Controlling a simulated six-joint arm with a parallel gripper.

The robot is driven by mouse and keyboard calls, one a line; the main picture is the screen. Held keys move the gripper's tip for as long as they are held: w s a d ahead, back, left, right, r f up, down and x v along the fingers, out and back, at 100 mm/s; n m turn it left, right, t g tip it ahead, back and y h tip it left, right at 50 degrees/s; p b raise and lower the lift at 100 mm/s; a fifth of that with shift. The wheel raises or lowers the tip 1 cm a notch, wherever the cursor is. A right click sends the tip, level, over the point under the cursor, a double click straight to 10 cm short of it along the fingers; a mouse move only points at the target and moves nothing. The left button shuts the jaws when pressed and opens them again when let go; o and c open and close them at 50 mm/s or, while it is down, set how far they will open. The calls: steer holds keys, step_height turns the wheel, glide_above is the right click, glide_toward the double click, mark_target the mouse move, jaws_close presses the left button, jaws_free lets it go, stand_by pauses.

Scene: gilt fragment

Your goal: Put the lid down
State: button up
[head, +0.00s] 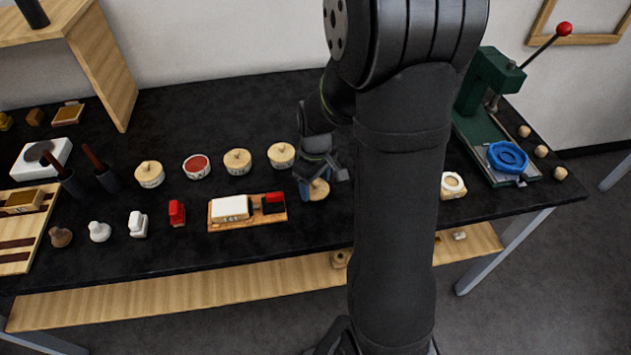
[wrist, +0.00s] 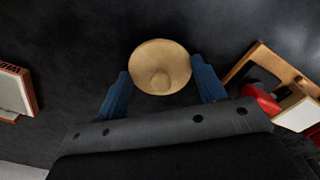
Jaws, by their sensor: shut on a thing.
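A round wooden lid (head: 319,190) with a small knob is between the blue fingers of my gripper (head: 315,180), over the table right of the stamp tray. In the wrist view, my gripper (wrist: 160,84) is shut on the lid (wrist: 160,62), with a finger at either side. I cannot tell whether the lid touches the table. An open jar with red contents (head: 197,167) stands in the back row. Three jars in that row have wooden tops: one at left (head: 150,174), one at centre (head: 237,161), one at right (head: 281,155).
A wooden tray (head: 247,222) with a white block and a red-and-black pad lies left of my gripper. Several small stamps stand further left. A green press (head: 490,80) with a blue ring (head: 508,157) stands at right. The dark table (head: 310,225) is clear near its front edge.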

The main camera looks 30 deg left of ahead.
mark_target(315, 182)
steer(key=shift+f, duration=0.15)
steer(key=o, duration=1)
steer(key=shift+c, duration=0.2)
step_height(315, 182, up, 12)
steer(key=shift+r, duration=0.2)
step_height(315, 182, down, 12)
steer(key=shift+f, duration=0.15)
steer(key=shift+r, duration=1.5)
